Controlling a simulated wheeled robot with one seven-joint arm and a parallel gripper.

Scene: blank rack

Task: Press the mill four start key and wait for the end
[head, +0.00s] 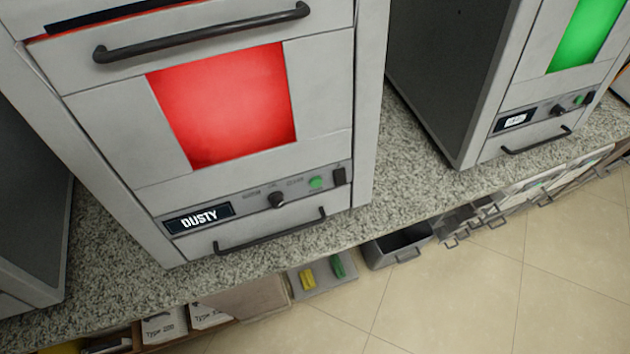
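A grey mill (110,110) fills the left middle of the head view, with a red-lit window (225,103). A second grey mill (450,75) at the upper right has a green-lit window (590,32). Its panel has a white label (515,121), too small to read, and a green key (577,100). No number four is legible on either mill. My gripper is not in view.
The mills stand on a speckled counter (400,170). Below its front edge are a dark open bin (398,248), a grey tray (325,288) with yellow and green pieces, and boxes labelled "Type" (165,325). Tiled floor (480,300) at the lower right is clear.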

